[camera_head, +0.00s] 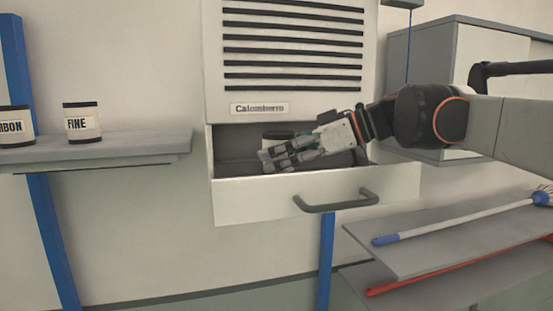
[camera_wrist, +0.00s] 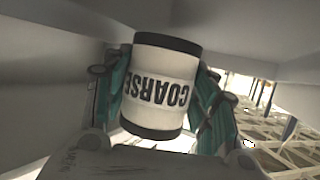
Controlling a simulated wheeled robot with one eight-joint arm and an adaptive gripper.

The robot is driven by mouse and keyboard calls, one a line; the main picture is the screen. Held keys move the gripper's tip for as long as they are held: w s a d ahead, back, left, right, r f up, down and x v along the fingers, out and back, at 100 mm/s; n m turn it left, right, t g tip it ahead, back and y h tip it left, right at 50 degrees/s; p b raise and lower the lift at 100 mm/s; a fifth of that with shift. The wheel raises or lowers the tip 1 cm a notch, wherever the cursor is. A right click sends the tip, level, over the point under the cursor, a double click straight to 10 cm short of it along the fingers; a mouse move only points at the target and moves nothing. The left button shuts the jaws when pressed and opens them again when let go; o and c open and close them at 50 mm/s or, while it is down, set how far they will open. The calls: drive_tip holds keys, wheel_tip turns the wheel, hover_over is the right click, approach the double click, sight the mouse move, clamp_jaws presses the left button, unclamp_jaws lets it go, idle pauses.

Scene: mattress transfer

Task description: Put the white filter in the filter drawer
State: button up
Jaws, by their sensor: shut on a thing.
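The filter drawer (camera_head: 255,200) is pulled open below the slatted white unit. My gripper (camera_head: 272,158) reaches into the drawer from the right. In the wrist view, my gripper (camera_wrist: 160,105) is shut on a white filter (camera_wrist: 165,65) with dark end bands and the word COARSE, which appears upside down. The fingers are on both sides of it. In the head view, part of this filter (camera_head: 278,136) shows behind my gripper inside the drawer space; its lower part is hidden. I cannot tell whether it touches the drawer floor.
A grey shelf (camera_head: 110,148) at the left holds a filter marked FINE (camera_head: 82,122) and one ending in RBON (camera_head: 15,125). The drawer's grey handle (camera_head: 337,205) sticks out in front. A lower right shelf (camera_head: 430,240) carries a blue-ended pole (camera_head: 460,220).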

drive_tip(key=shift+w+a+f, duration=0.25)
drive_tip(key=shift+a+f, duration=0.45)
drive_tip(key=shift+a, duration=0.1)
drive_tip(key=shift+d, duration=0.15)
drive_tip(key=o, duration=1.1)
drive_tip(key=shift+f, duration=0.15)
drive_tip(key=shift+o, duration=0.2)
drive_tip(key=shift+r, duration=0.2)
drive_tip(key=b+v, duration=0.1)
drive_tip(key=v, duration=0.6)
drive_tip(key=shift+s+d+r, duration=0.1)
drive_tip(key=shift+s+d, duration=0.05)
drive_tip(key=shift+d, duration=0.05)
